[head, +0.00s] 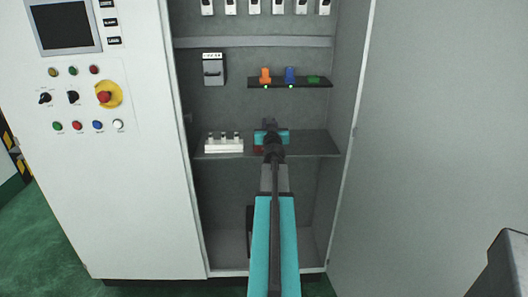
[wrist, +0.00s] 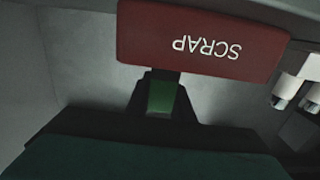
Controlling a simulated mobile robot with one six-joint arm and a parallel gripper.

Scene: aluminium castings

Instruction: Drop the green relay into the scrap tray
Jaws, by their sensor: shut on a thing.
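The green relay (wrist: 160,97) is between the dark fingers of my gripper (wrist: 166,86) in the wrist view. My gripper is shut on it. The dark red scrap tray (wrist: 145,36), with SCRAP reading upside down, lies just beyond the relay in the wrist view. I cannot tell the height between relay and tray. In the head view, my gripper (head: 270,138) is over the lower cabinet shelf. A bit of the red tray (head: 258,149) shows beside it; my arm hides the rest, and the held relay is hidden there.
A black rack (head: 255,85) above holds an orange relay (head: 265,75), a blue relay (head: 290,74) and a low green piece (head: 314,79). A white block with several posts (head: 224,146) stands left on the shelf (head: 318,145). The cabinet's side walls are close; the shelf's right part is clear.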

